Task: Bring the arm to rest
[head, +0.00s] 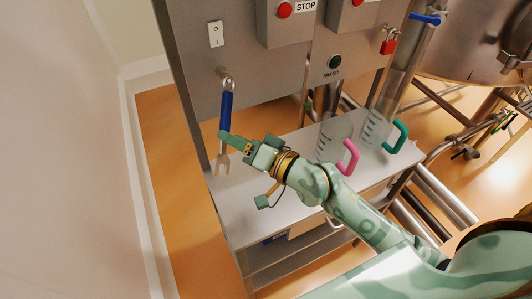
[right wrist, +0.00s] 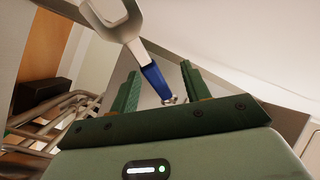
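A spanner with a blue handle (head: 226,112) and a grey open jaw hangs from a hook on the steel panel (head: 262,95), jaw down. My right gripper (head: 236,142) is at the spanner's lower handle, its arm coming in from the right. In the right wrist view, the two green fingers (right wrist: 159,86) stand apart, with the blue handle (right wrist: 155,80) showing between them. No grip on it shows; I cannot tell whether a finger touches it. My left gripper is not in view.
Below the panel is a pale bench top (head: 238,215). On it stand clear jugs with a pink handle (head: 349,158) and a green handle (head: 397,137), close to my right arm. Pipes and a steel vessel (head: 470,45) are at the right. A wall (head: 60,150) is at the left.

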